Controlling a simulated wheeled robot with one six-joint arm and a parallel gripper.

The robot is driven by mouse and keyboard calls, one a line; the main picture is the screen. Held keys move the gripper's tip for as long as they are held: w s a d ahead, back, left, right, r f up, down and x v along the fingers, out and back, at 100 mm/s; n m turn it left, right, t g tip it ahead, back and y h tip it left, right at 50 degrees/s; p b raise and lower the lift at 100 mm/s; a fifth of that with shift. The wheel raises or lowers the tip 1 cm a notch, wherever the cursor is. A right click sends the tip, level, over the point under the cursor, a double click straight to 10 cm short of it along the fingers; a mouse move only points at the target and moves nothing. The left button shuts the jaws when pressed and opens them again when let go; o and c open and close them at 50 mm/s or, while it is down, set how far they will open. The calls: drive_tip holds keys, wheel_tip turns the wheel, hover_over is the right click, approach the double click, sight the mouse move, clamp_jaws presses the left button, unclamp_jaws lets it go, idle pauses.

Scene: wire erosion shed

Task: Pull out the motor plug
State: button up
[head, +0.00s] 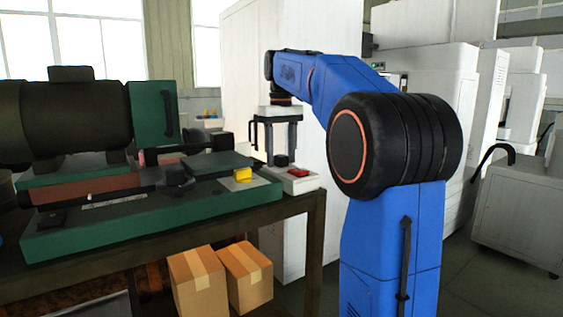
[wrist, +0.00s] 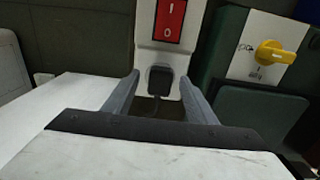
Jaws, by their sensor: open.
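The motor plug (wrist: 160,79) is a small black plug with a dark cord, seated in a white box (wrist: 145,58) below a red switch marked I and 0 (wrist: 170,20). In the head view the white box (head: 302,184) with the red switch (head: 298,172) sits at the right end of the bench; I cannot make out the plug there. Whether the fingertips reach the plug's depth is unclear.
A yellow knob (head: 243,175) on the green machine (head: 130,215) is close to the left of the box; it shows in the wrist view (wrist: 272,52) at right. The bench (head: 318,215) ends just right of the box. Cardboard boxes (head: 198,283) are below.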

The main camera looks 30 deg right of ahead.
sight(281, 155)
clamp_jaws()
drive_tip(key=shift+r, duration=0.15)
drive_tip(key=shift+r, duration=2.8)
